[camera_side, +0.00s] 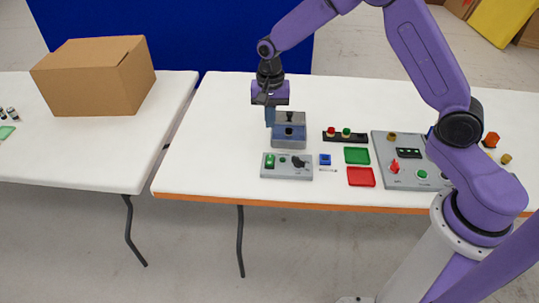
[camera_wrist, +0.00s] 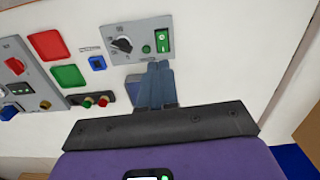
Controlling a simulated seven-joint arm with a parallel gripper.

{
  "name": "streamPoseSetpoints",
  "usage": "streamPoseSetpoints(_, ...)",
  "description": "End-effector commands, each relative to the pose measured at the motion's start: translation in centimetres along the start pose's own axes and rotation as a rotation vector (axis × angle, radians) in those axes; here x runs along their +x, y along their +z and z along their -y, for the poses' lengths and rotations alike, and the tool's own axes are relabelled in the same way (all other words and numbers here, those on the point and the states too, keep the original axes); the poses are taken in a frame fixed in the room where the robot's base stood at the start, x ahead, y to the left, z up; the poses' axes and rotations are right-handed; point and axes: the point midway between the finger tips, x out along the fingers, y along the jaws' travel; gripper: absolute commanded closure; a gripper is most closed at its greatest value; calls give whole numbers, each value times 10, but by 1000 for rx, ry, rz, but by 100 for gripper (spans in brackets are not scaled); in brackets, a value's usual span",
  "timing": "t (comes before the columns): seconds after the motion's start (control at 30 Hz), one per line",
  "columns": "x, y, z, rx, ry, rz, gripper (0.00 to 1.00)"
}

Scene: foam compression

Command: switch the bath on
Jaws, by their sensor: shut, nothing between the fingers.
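The bath (camera_side: 289,140) is a grey box with a dark blue front, standing on the white table below my gripper. In front of it lies a grey control panel (camera_side: 287,174) with a green rocker switch (camera_side: 270,160), a small round green button or lamp (camera_side: 283,159) and a black dial (camera_side: 299,162). The wrist view shows the switch (camera_wrist: 162,39) just beyond my fingertips, and the dial (camera_wrist: 122,45). My gripper (camera_side: 270,123) points down, shut and empty, at the bath's left edge, apart from the switch. The fingers (camera_wrist: 160,66) hide most of the bath. I cannot tell the switch's position.
Right of the panel are a blue block (camera_side: 325,159), a green tray (camera_side: 357,156) and a red tray (camera_side: 361,177). A black strip with red and green buttons (camera_side: 345,136) and a larger grey panel (camera_side: 403,181) stand further right. The table's left part is clear.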

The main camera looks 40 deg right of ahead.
Motion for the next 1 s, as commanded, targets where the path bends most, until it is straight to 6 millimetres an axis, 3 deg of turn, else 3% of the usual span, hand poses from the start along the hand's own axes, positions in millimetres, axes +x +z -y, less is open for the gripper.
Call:
streamPoseSetpoints(0.17, 8, -12, 2, 59, 0, 1, 100)
streamPoseSetpoints(0.63, 15, -12, 2, 61, 1, 1, 100)
streamPoseSetpoints(1.0, 77, -11, 1, 60, 3, 3, 100)
